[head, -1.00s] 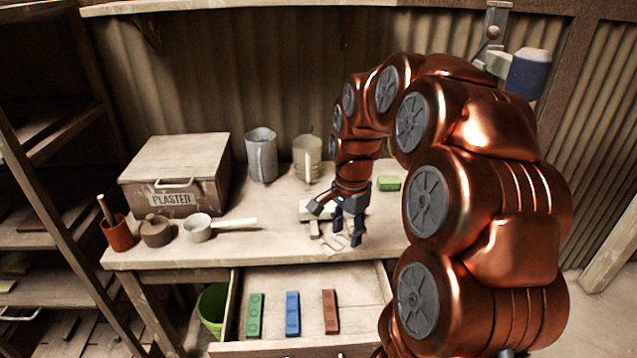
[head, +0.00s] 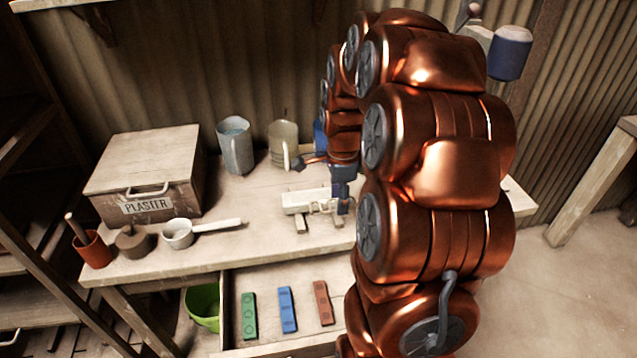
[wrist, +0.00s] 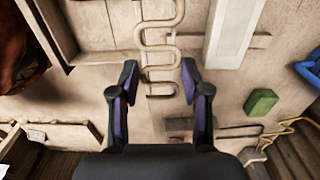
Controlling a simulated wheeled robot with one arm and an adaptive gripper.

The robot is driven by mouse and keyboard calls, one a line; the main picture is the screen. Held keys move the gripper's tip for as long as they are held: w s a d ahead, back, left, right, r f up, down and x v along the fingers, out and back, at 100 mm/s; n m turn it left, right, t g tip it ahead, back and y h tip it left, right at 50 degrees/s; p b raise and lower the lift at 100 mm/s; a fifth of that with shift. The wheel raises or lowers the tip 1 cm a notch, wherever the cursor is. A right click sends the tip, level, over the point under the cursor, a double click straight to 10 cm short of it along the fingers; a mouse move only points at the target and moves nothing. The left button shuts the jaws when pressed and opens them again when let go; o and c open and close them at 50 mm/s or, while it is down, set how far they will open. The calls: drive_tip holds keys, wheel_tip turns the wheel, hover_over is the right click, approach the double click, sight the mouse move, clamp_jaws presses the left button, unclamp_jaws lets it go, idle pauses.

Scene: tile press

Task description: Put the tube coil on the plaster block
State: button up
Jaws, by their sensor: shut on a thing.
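My gripper (head: 343,192) is shut on the tube coil (wrist: 160,48), a beige tube bent in a wavy shape. In the wrist view the coil shows between and beyond the two fingers (wrist: 159,82). In the head view the coil (head: 326,207) shows just in front of the plaster block, close to it; whether they touch I cannot tell. The plaster block (head: 296,198) is a long white bar on small wooden supports on the bench. It also shows right of the coil in the wrist view (wrist: 233,28). My arm hides part of the gripper in the head view.
A plaster box (head: 148,175), brown pot (head: 133,242), white ladle (head: 178,234), blue-grey jug (head: 235,148) and pale jug (head: 283,145) stand on the bench. The open drawer (head: 240,345) holds green, blue and red bars. A green block (wrist: 262,103) lies right of my gripper.

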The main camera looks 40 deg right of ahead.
drive_tip(key=p, duration=0.3)
hover_over(319, 195)
drive_tip(key=shift+f, duration=0.4)
drive_tip(key=shift+s+f+p, duration=0.1)
drive_tip(key=shift+f+p, duration=0.9)
drive_tip(key=shift+f, duration=0.75)
drive_tip(key=shift+f, duration=0.1)
drive_tip(key=shift+f, duration=0.1)
drive_tip(key=o, duration=0.9)
drive_tip(key=shift+o, duration=0.2)
wheel_tip(319, 195, up, 12)
drive_tip(key=b, duration=0.4)
